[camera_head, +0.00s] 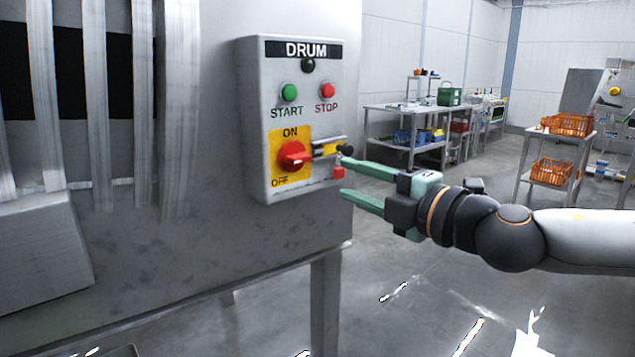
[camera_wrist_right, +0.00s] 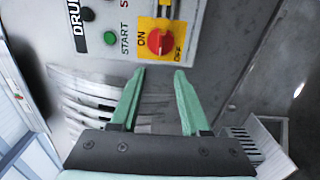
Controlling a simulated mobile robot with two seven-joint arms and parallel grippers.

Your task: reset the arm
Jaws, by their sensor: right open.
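My right gripper (camera_head: 343,177) comes in from the right in the head view, with green fingers spread apart and nothing between them. Its fingertips are close to the lower right edge of the grey DRUM control box (camera_head: 258,120). In the right wrist view the open fingers (camera_wrist_right: 161,75) point toward the box, with the red rotary switch (camera_wrist_right: 158,41) just beyond them. The same red switch (camera_head: 292,156) sits on a yellow ON/OFF plate in the head view. My left gripper is not in view.
The box has a green START button (camera_head: 289,92) and a red STOP button (camera_head: 327,90). A yellow latch piece with a black knob (camera_head: 347,151) sticks out near the fingers. A metal table (camera_head: 400,112) and orange crates (camera_head: 552,172) stand behind. Open floor lies between.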

